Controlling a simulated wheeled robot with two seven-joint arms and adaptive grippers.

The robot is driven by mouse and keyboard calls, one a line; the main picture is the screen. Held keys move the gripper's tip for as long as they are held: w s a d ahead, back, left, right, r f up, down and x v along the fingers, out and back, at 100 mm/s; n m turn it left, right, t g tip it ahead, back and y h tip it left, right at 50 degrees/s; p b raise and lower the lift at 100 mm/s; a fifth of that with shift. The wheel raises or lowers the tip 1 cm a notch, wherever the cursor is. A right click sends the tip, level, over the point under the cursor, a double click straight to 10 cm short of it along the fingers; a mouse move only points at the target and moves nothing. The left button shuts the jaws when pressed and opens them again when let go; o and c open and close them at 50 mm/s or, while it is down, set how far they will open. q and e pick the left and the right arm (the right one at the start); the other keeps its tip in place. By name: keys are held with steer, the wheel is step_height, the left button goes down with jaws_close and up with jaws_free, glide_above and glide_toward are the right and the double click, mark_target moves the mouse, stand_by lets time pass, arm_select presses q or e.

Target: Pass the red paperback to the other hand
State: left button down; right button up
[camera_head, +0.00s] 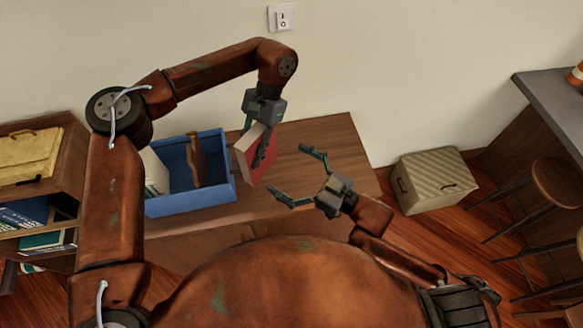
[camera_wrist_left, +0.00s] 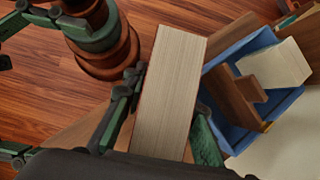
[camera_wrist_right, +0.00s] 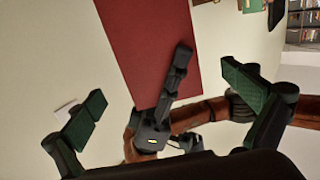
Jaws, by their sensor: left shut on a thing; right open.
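The red paperback (camera_head: 262,150) hangs above the wooden table, gripped by my left gripper (camera_head: 257,140) with its pale page edge facing left. In the left wrist view the book's page block (camera_wrist_left: 168,90) stands between my left fingers. My right gripper (camera_head: 300,174) is open and empty, just right of the book, its fingers pointing left towards it. In the right wrist view the red cover (camera_wrist_right: 150,45) lies ahead, between and beyond my two open right fingertips (camera_wrist_right: 165,100), with one dark left finger across it. The right fingers appear apart from the book.
A blue bin (camera_head: 190,203) with a white book (camera_head: 155,172) and a brown wooden piece (camera_head: 195,160) stands on the table (camera_head: 340,150), left of the book. A shelf with books (camera_head: 30,215) is at far left. A woven box (camera_head: 432,180) and stools (camera_head: 555,185) stand right.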

mark_target(254, 149)
steer(key=x, duration=1)
steer(key=shift+w+a, duration=0.25)
steer(key=shift+c, duration=0.6)
arm_select(q)
steer(key=shift+d, duration=0.15)
arm_select(e)
steer(key=shift+s+a, duration=0.1)
steer(key=shift+s, duration=0.05)
steer(key=c, duration=1.4)
arm_select(q)
steer(key=c, duration=2)
jaws_free()
arm_select(e)
steer(key=shift+r, duration=0.15)
steer(key=shift+c, duration=0.5)
arm_select(q)
steer(key=o, duration=0.5)
steer(key=shift+r, duration=0.1)
